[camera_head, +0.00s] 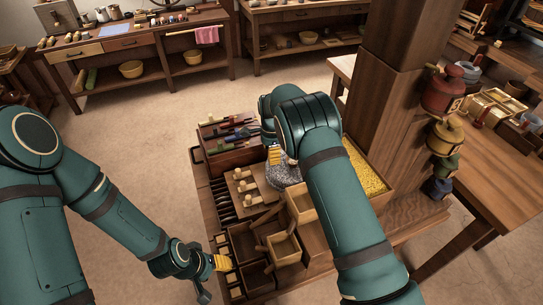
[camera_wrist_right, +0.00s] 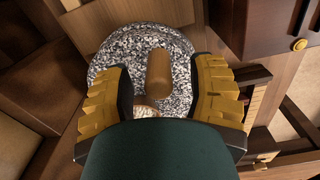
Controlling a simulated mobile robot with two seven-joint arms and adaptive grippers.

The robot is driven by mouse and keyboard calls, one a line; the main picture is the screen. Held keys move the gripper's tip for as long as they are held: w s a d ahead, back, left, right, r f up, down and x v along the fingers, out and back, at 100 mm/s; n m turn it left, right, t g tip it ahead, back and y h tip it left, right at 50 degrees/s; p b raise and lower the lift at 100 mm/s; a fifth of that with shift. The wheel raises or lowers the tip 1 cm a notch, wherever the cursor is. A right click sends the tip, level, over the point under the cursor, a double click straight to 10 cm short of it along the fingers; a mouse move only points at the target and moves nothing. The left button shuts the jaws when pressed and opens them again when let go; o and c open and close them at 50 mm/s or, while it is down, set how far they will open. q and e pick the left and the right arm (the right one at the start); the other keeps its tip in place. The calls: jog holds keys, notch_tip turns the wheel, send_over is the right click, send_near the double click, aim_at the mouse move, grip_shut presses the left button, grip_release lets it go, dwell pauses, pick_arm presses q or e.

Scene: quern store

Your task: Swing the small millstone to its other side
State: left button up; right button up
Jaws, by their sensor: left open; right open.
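The small millstone (camera_wrist_right: 130,42) is a round, speckled grey stone with an upright wooden handle (camera_wrist_right: 158,72) on its top, seen from above in the right wrist view. In the head view the millstone (camera_head: 284,174) shows partly, with my right arm hiding the rest. My right gripper (camera_wrist_right: 160,95) is open, with its yellow-padded fingers on either side of the handle; I cannot tell whether they touch anything. My left gripper (camera_head: 222,263) is open and empty at the front left edge of the bench, away from the millstone.
A board with wooden knobs (camera_head: 250,188) lies left of the millstone, and a rack of coloured-handled tools (camera_head: 230,135) stands behind it. Wooden boxes (camera_head: 284,248) sit in front. A bin of yellow grain (camera_head: 365,170) and a thick post (camera_head: 395,90) stand to the right.

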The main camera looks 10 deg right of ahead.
notch_tip(320, 180, up, 10)
jog(key=shift+r, duration=0.25)
dwell(0.5)
